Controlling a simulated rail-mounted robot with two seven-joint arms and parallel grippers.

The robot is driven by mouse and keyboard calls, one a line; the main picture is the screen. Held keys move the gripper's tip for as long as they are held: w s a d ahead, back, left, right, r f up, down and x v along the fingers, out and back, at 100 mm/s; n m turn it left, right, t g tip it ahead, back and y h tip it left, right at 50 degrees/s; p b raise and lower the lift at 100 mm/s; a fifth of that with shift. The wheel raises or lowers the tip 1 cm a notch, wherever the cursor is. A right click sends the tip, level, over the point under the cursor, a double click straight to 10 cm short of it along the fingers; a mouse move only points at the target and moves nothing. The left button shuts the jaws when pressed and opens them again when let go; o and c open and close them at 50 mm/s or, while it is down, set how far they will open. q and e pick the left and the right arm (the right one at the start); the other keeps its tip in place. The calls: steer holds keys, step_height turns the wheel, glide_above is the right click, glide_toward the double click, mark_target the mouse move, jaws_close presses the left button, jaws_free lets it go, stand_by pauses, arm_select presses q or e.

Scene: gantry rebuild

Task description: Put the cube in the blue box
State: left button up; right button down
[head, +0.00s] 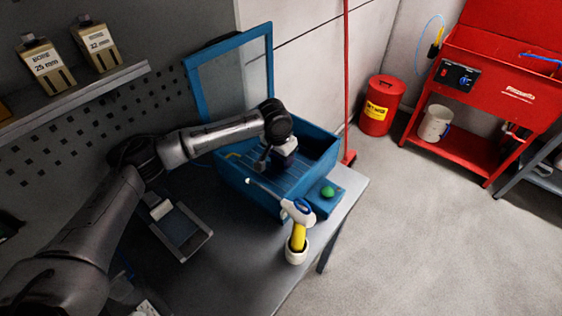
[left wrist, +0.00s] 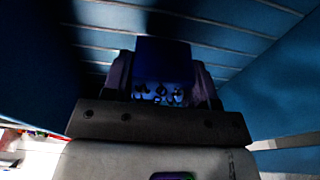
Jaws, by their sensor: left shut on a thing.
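The blue box (head: 244,184) stands open on the grey table, its framed lid raised at the back. My left gripper (head: 272,166) reaches down inside the box, over its slatted floor. In the left wrist view my left gripper (left wrist: 163,78) is shut on a dark blue cube (left wrist: 164,60), with a finger on each side. The slatted floor and blue walls surround it there. I cannot tell whether the cube touches the floor. In the head view I cannot make out the cube clearly. My right gripper is in neither view.
A green button on a blue housing (head: 326,198) sits at the box's right front. A white and yellow tool (head: 298,232) stands upright in a white cup in front. A grey tray (head: 181,232) lies at the left. A red can (head: 381,106) and red bench are farther off.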

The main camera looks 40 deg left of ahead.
arm_select(q)
step_height(320, 180, down, 2)
steer(key=shift+f, duration=0.1)
steer(key=o, duration=1.1)
steer(key=shift+c, duration=0.2)
steer(key=r, duration=0.3)
steer(key=s+r+p, duration=0.1)
steer(key=r, duration=0.3)
steer(key=r+p, duration=0.1)
steer(key=r, duration=0.2)
steer(key=shift+s+r, duration=0.2)
steer(key=shift+s, duration=0.05)
steer(key=shift+s+r, duration=0.15)
steer(key=shift+r, duration=0.7)
